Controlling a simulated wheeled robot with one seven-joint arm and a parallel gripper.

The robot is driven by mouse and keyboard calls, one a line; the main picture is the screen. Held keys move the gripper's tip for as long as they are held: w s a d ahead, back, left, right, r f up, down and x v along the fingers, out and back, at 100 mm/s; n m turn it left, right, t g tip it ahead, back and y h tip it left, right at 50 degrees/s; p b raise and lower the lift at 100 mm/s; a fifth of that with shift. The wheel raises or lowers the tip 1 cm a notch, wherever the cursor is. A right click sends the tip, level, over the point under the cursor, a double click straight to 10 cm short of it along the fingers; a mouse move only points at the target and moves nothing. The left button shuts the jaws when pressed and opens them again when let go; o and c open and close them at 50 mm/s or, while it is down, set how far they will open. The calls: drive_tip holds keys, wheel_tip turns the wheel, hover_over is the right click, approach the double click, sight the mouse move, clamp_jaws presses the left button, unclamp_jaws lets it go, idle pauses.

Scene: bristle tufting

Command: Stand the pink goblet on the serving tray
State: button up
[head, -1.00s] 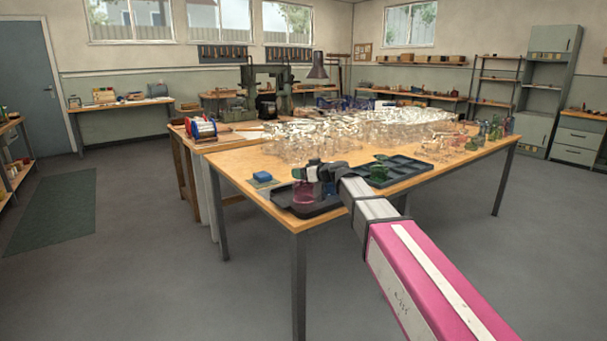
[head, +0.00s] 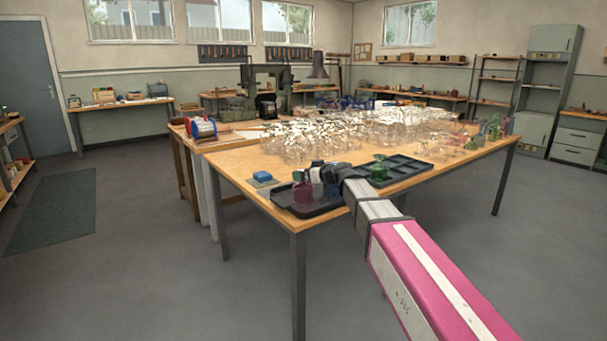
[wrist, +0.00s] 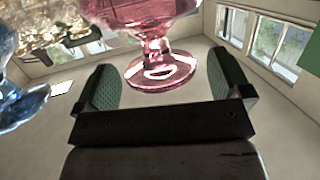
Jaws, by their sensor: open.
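The pink goblet (head: 303,194) stands at the left part of the dark serving tray (head: 283,206), at the near left of the table. In the wrist view the pink goblet (wrist: 160,68) shows its stem and round foot between the two green-padded fingers, with its bowl cut off by the top edge. My gripper (head: 318,176) is at the goblet and is open; in the wrist view a gap shows between each finger and the foot. The dark gripper parts hide some of the tray in the head view.
A blue glass (wrist: 18,100) is close on the left in the wrist view. A green goblet (head: 378,169) stands by a dark compartment tray (head: 420,172). Clear glassware (head: 350,135) crowds the table's back. A blue block (head: 262,176) lies left of the serving tray.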

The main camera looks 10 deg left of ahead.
drive_tip(key=v, duration=1)
drive_tip(key=s+d+f+m+g+h, duration=0.2)
drive_tip(key=s+d+f+m+h, duration=0.15)
drive_tip(key=d+f, duration=0.75)
drive_tip(key=s+d+f+m+g+h, duration=0.1)
drive_tip(key=s+d+f+m+h, duration=0.2)
drive_tip(key=s+d+f, duration=0.2)
drive_tip(key=s+d+f+m+g+h, duration=0.2)
drive_tip(key=s+d+f+m+h, duration=0.1)
drive_tip(key=d+f, duration=0.7)
drive_tip(key=s+d+f+m+g+h, duration=0.2)
drive_tip(key=s+d+f+m+h, duration=0.1)
drive_tip(key=s+d+f, duration=0.4)
wheel_tip(320, 180, down, 3)
drive_tip(key=shift+s+d+r+h, duration=0.2)
drive_tip(key=shift+s+d+h, duration=0.15)
drive_tip(key=shift+d+h, duration=0.4)
